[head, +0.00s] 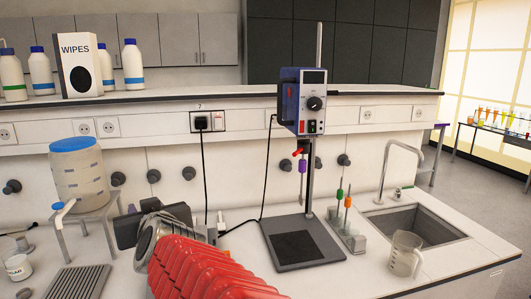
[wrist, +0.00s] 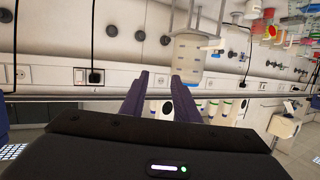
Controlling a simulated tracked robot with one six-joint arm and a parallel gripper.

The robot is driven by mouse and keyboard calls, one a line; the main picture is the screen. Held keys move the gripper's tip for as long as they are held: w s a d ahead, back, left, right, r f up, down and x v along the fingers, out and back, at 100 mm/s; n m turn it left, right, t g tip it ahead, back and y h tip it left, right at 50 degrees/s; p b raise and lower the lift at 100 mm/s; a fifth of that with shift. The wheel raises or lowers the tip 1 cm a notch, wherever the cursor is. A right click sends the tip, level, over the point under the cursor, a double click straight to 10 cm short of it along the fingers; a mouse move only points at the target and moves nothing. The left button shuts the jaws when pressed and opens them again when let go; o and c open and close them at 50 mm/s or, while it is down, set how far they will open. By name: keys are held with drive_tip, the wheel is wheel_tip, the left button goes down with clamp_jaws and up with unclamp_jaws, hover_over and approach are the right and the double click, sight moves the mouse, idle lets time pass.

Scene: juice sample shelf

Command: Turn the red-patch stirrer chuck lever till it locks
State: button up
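The stirrer (head: 303,100) is a blue and grey box with a dial, high on a metal post over a dark base plate (head: 322,240). A small red patch (head: 302,127) is on its front. Below the box a small red lever (head: 297,152) sticks out to the left, above a purple part (head: 303,166). Whether the lever is locked is too small to tell. My gripper shows in the wrist view (wrist: 160,85), with two dark purple fingers apart and nothing between them. It is well away from the stirrer, which the wrist view does not show.
A blue-lidded container (head: 78,175) stands on a small stand at the left. White bottles (head: 133,65) and a wipes box (head: 77,68) are on the upper shelf. A rack with coloured-handled tools (head: 347,235), a beaker (head: 404,255) and a sink (head: 420,228) lie right of the stirrer. A black cable (head: 267,170) hangs left of it.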

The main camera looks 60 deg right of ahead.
drive_tip(key=s+d+r+m+g+h, duration=0.1)
drive_tip(key=s+d+r+m+h, duration=0.1)
drive_tip(key=d+h, duration=0.35)
drive_tip(key=s+d+r+m+g+h, duration=0.2)
drive_tip(key=s+d, duration=0.1)
drive_tip(key=d, duration=0.6)
drive_tip(key=m+g+h, duration=0.4)
drive_tip(key=m+g, duration=0.3)
drive_tip(key=g, duration=0.2)
approach(298, 150)
drive_tip(key=a, duration=0.3)
drive_tip(key=shift+a+f, duration=0.25)
drive_tip(key=shift+f, duration=0.15)
drive_tip(key=d, duration=0.9)
drive_tip(key=w+d, duration=0.1)
drive_tip(key=d, duration=0.3)
drive_tip(key=shift+w+d, duration=0.1)
drive_tip(key=shift+d, duration=0.3)
drive_tip(key=shift+c, duration=0.3)
clamp_jaws()
